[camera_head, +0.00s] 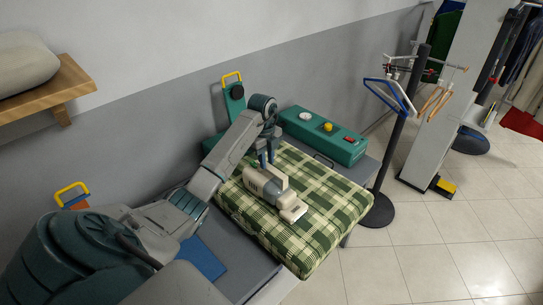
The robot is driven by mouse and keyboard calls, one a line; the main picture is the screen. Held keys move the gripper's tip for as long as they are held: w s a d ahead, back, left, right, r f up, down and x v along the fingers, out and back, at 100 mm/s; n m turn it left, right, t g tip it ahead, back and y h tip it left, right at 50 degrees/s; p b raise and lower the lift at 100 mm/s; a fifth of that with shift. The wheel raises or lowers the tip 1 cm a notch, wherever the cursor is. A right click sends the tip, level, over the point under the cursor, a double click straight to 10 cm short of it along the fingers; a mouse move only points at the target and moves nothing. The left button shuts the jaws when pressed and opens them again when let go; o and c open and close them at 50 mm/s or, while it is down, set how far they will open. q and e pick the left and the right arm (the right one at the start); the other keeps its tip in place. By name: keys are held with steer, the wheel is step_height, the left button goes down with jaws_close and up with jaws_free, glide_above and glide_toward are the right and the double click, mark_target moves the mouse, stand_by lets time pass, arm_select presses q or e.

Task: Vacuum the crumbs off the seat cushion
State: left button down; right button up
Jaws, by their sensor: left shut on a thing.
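The seat cushion (314,237) is green and cream checked and lies on a grey table. A cream hand-held vacuum (258,184) rests on or just above the cushion, its nozzle (293,211) pointing to the lower right. My left gripper (267,163) comes down from above and is shut on the vacuum at its top. I cannot make out any crumbs at this size. My right gripper is not in view.
A green box (324,136) with a yellow knob and a red button stands at the table's back edge. A blue cloth or mat (203,259) lies at the table's front left. A dark stand with hangers (396,130) is to the right. A wooden shelf (50,92) juts from the wall at the left.

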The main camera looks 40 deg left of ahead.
arm_select(q)
steer(key=s, duration=0.8)
steer(key=shift+a, duration=0.25)
stand_by(0.5)
steer(key=shift+r, duration=0.1)
steer(key=shift+a+r, duration=0.1)
steer(key=shift+r, duration=2.8)
